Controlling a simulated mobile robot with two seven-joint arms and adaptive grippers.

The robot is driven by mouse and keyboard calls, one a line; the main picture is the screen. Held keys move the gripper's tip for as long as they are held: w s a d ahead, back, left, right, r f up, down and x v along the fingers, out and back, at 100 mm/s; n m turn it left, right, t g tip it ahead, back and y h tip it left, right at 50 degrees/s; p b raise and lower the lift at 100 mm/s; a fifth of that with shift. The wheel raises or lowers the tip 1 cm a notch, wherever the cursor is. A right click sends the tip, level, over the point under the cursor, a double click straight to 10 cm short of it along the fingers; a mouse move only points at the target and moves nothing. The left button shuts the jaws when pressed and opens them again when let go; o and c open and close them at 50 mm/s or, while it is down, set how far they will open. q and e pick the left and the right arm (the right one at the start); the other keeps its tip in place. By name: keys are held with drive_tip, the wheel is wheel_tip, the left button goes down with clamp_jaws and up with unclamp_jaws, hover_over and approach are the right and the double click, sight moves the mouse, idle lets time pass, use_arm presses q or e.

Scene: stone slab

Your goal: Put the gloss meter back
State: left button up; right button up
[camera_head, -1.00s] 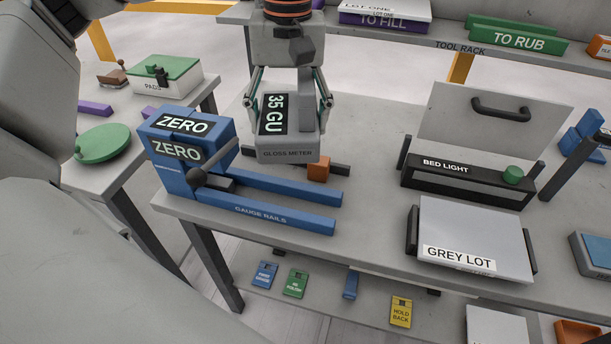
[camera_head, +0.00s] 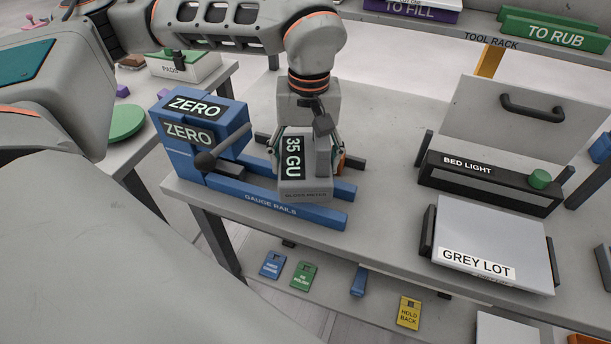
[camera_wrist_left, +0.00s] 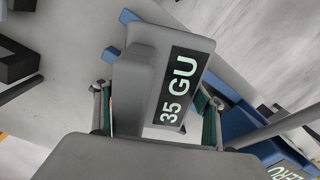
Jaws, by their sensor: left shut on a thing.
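The gloss meter (camera_head: 305,190) is a grey block with a black "35 GU" display. It also shows in the left wrist view (camera_wrist_left: 150,75). My left gripper (camera_head: 306,165) is shut on it from above, with a finger on each side; the fingers show in the left wrist view (camera_wrist_left: 157,118). The meter is over the blue gauge rails (camera_head: 270,205), near their right end. I cannot tell whether it touches them. The blue ZERO block (camera_head: 188,135) stands at the rails' left end, with a dark-knobbed lever in front. My right gripper is not in view.
A small orange block (camera_head: 342,162) is partly hidden behind the meter. The black bed light (camera_head: 488,182) and the grey lot panel (camera_head: 495,235) stand to the right. Coloured tags, including a yellow one (camera_head: 408,313), lie on the lower shelf. Bare tabletop (camera_head: 385,170) lies between the rails and bed light.

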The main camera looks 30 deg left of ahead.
use_arm(q)
drive_tip(key=shift+f, duration=0.45)
wheel_tip(320, 180, down, 4)
drive_tip(key=shift+r, duration=0.25)
drive_tip(key=shift+f, duration=0.15)
drive_tip(key=o, duration=1.6)
drive_tip(key=shift+o, duration=0.2)
